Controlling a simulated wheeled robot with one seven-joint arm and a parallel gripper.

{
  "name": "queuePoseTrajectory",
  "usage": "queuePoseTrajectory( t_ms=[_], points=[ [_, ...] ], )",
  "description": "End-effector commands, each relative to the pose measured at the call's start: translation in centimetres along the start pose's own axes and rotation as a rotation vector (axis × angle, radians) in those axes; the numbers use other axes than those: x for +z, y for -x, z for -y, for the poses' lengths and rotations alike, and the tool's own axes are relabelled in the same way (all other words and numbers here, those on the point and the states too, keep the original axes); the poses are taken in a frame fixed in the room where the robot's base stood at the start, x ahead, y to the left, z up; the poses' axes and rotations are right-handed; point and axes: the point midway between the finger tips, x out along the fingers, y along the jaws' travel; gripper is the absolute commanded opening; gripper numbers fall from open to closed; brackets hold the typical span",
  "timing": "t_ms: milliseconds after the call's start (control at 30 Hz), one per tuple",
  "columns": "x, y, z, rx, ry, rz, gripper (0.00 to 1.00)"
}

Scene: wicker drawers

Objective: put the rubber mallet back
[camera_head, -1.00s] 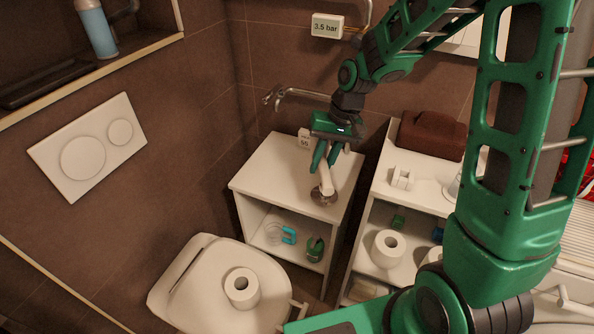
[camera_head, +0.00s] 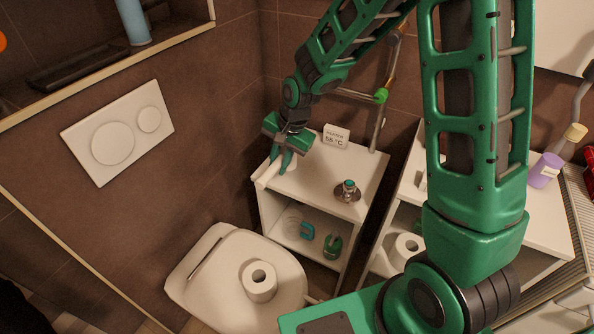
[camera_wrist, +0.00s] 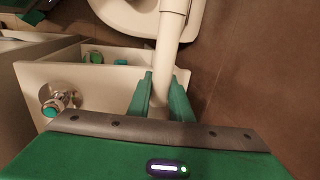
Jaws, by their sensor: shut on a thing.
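My gripper (camera_head: 281,163) is shut on a long pale cylindrical thing, which I take to be the rubber mallet (camera_head: 267,175). In the wrist view the mallet (camera_wrist: 172,35) runs from between the green fingers (camera_wrist: 164,100) up past the picture's top edge, over the toilet. Its full shape, including a head, cannot be made out. The gripper is at the left edge of the white cabinet's top (camera_head: 318,172); whether the mallet touches the cabinet is unclear.
A metal fitting with a green cap (camera_head: 347,190) stands on the cabinet top, with a temperature sign (camera_head: 335,136) behind. Blue (camera_head: 306,230) and green (camera_head: 332,244) items lie on the shelf below. The toilet (camera_head: 205,285) bears a paper roll (camera_head: 259,281). A second cabinet (camera_head: 545,225) stands right.

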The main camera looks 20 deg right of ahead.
Motion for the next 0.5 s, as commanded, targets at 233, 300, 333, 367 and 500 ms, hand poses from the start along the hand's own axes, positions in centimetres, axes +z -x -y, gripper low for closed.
queuePoseTrajectory(
  t_ms=[233, 300, 333, 367, 500],
  points=[
    [-4.6, -2.4, -1.7, 0.0, 0.0, 0.001, 0.0],
    [-5.7, -3.0, -2.1, 0.0, 0.0, 0.0, 0.0],
    [-6.1, -3.1, -2.2, 0.0, 0.001, 0.0, 0.0],
    [-6.4, -3.3, -2.3, -0.001, 0.002, 0.0, 0.0],
    [-7.3, -3.7, -2.6, -0.001, 0.004, 0.0, 0.0]
  ],
)
